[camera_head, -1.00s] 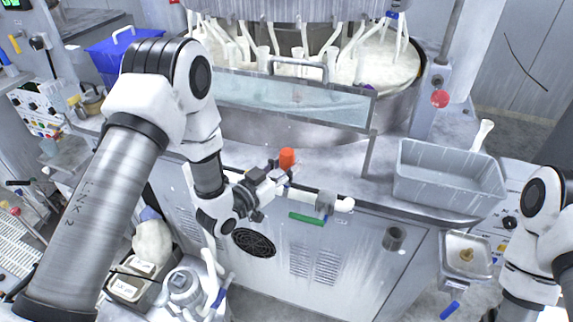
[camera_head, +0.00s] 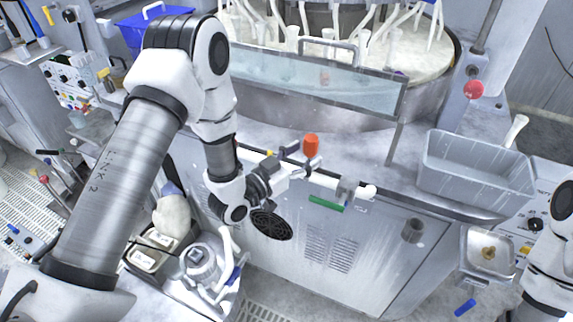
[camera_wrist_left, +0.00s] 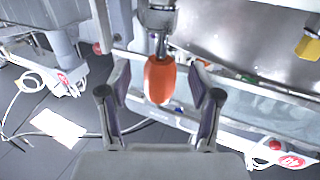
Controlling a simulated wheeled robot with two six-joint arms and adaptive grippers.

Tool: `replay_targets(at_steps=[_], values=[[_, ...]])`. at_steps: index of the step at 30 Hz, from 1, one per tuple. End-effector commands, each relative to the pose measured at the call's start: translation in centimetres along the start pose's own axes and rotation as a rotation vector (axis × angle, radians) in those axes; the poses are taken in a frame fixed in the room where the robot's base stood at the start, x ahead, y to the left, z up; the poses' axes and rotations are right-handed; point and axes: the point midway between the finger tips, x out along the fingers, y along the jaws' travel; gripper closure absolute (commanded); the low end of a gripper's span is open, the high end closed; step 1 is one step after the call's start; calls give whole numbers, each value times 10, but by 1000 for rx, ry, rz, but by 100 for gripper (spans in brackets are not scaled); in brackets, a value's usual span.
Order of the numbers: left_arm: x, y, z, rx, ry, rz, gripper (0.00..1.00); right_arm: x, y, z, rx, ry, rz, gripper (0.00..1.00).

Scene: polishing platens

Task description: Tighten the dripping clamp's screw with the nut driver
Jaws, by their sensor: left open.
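The nut driver has an orange handle (camera_head: 311,146) that stands up above the white pipe along the machine's front edge. In the left wrist view its handle (camera_wrist_left: 160,80) hangs from a metal shaft that leads to a metal fitting (camera_wrist_left: 158,18). My left gripper (camera_head: 302,163) is open at the driver; in the wrist view its fingers are on both sides of the handle, with gaps. A grey clamp (camera_head: 346,190) sits on the white pipe (camera_head: 325,181) to the right. I cannot make out its screw or any drip. My right gripper is out of view.
A splash panel (camera_head: 320,80) and the round polishing basin (camera_head: 440,95) stand behind. A grey bin (camera_head: 475,172) is on the right of the deck. A green bar (camera_head: 327,203) is below the pipe. A blue bin (camera_head: 150,25) stands back left.

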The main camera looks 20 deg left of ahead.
Motion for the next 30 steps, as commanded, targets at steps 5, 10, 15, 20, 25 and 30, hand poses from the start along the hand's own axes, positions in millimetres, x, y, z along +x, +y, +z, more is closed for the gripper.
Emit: replay_targets(at_steps=[5,10,15,20,25,30], values=[[-48,-2,1,-8,-2,-6,36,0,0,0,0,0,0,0],[-83,-1,1,-6,-2,-5,36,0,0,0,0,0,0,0],[-95,0,0,-1,1,0,36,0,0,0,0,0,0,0],[-96,0,0,0,1,1,36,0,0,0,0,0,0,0],[-95,0,0,1,1,0,36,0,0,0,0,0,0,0],[-96,10,17,120,-79,50,36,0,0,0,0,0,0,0]])
